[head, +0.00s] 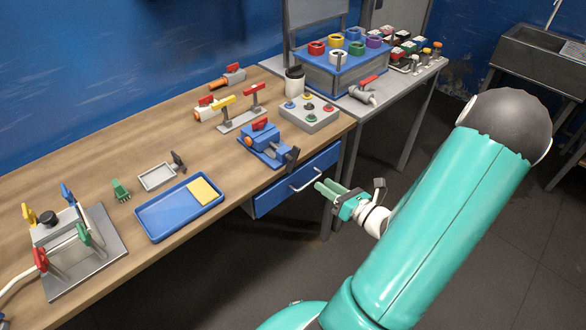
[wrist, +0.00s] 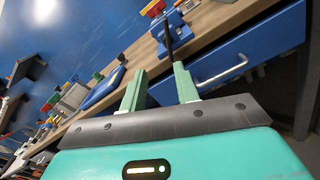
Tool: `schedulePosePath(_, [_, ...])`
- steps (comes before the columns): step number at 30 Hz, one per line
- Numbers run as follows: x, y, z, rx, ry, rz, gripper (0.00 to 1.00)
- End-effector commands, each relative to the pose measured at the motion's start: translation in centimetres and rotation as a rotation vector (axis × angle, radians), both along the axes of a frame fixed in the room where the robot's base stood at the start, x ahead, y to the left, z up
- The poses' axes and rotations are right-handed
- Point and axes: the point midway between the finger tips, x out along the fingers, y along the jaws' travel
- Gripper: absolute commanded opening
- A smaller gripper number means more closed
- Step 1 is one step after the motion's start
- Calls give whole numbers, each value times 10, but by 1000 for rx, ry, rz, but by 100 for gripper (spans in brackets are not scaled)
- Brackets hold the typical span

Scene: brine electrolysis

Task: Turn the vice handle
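The blue vice (head: 262,143) stands at the front edge of the wooden workbench, with a red part on top. Its dark handle (head: 291,157) sticks out at the front right, over the bench edge. In the wrist view the vice (wrist: 173,22) is at the top, and its dark handle (wrist: 168,42) points down towards the gap between my fingers. My gripper (head: 322,188) is in front of the bench, right of and nearer than the handle, apart from it. The wrist view shows its two green fingers (wrist: 159,72) spread with nothing between them.
A blue drawer with a metal handle (head: 307,180) lies under the bench, close to my gripper. A grey button box (head: 310,113) stands behind the vice. A blue tray (head: 160,217) lies to its left. The floor in front of the bench is clear.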

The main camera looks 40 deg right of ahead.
Motion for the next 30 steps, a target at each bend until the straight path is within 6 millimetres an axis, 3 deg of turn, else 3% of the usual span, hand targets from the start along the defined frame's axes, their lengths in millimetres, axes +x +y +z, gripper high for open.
schedulePosePath(4, [-3,-12,-4,28,-12,-41,31])
schedulePosePath(8, [8,-14,-4,28,-12,-40,31])
schedulePosePath(24, [107,-11,-3,28,-12,-36,31])
schedulePosePath(30, [130,-10,-3,27,-11,-39,31])
